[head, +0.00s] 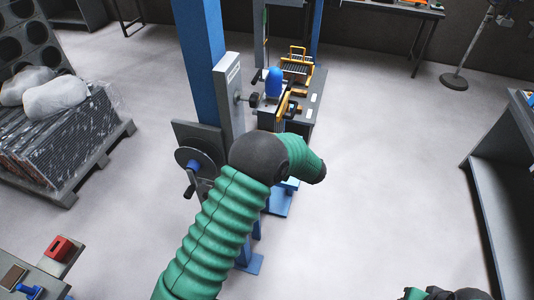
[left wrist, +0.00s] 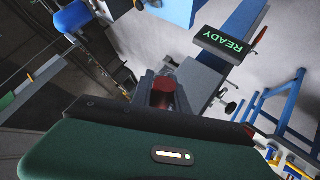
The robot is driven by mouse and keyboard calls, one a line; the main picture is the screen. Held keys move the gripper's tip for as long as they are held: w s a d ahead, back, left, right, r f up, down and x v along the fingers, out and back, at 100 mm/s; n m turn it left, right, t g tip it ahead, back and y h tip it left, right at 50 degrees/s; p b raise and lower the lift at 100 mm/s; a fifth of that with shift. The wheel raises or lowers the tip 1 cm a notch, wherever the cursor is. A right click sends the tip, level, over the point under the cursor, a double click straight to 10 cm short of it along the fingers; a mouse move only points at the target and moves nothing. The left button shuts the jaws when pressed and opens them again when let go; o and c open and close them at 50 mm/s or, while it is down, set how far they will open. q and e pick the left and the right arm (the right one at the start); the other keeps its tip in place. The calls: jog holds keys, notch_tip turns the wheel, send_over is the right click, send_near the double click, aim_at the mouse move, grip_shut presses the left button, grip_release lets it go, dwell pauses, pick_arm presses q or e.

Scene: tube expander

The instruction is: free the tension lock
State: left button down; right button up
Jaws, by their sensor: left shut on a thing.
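In the head view my left green arm reaches up to the tube expander (head: 229,95), and its gripper end is hidden behind the arm's dark joint. In the left wrist view my left gripper (left wrist: 162,84) is shut on a red part (left wrist: 163,97) that shows between its dark fingers. I cannot tell for certain whether this red part is the tension lock. A sign reading READY (left wrist: 222,46) shows at the upper right of that view. Only a bit of my right arm shows at the head view's bottom edge; its gripper is not visible.
A blue column (head: 199,60) and a crank wheel (head: 196,165) stand close to my left arm. The floor between machine and shelf is clear.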

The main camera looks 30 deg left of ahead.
pick_arm(q)
jog(key=shift+w+d+r+n+h+p, duration=0.1)
jog(key=shift+d+r+n+h+p, duration=0.15)
jog(key=shift+r+h+p, duration=0.25)
jog(key=shift+w+d+r+n+h+p, duration=0.1)
jog(key=shift+d+r+n+h+p, duration=0.15)
jog(key=shift+h+p, duration=0.3)
jog(key=shift+r, duration=0.1)
jog(key=c, duration=1.6)
grip_release()
jog(key=shift+o, duration=1.5)
jog(key=shift+s, duration=0.2)
